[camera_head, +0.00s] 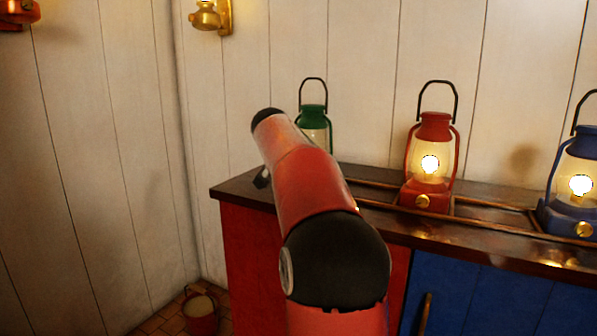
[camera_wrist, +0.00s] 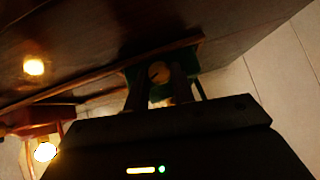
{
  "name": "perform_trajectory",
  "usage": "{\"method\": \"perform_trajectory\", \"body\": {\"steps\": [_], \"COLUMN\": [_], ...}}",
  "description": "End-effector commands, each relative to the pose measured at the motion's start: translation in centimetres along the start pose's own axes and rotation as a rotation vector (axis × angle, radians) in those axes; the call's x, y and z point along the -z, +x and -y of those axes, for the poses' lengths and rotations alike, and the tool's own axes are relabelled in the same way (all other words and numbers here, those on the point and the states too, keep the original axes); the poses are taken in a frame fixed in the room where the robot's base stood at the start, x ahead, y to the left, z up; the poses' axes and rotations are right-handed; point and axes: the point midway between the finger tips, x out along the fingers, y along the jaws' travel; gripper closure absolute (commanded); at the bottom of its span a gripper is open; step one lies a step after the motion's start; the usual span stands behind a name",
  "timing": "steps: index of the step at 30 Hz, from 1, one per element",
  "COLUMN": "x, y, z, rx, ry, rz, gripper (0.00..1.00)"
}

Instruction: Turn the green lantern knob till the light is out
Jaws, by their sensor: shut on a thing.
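The green lantern (camera_head: 313,117) stands on the counter at the back, with its base and lower globe hidden behind my arm. The visible upper glass looks pale, and I cannot see whether a flame burns lower down. In the wrist view the dark green base (camera_wrist: 134,78) shows upside down. My gripper (camera_wrist: 160,80) has its two fingers shut on the round knob (camera_wrist: 158,72) at the front of that base. The knob is dim and partly hidden between the fingers.
A lit red lantern (camera_head: 434,134) and a lit blue lantern (camera_head: 577,165) stand to the right on the dark counter (camera_head: 480,237). Thin rails run along the counter top. A brass wall lamp (camera_head: 207,17) hangs on the left, and a red bucket (camera_head: 200,312) stands on the floor.

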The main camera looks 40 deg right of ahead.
Motion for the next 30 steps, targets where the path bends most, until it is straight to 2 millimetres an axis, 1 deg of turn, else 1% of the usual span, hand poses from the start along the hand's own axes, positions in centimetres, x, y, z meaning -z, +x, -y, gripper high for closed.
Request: {"method": "perform_trajectory", "body": {"steps": [1, 5, 30], "x": [0.2, 0.3, -0.5], "y": [-0.4, -0.4, 0.5], "z": [0.4, 0.6, 1.5], "rx": [-0.022, -0.098, -0.640], "ry": [-0.027, -0.105, -0.642], "rz": [0.002, 0.002, -0.003], "gripper": [0.98, 0.98, 0.98]}}
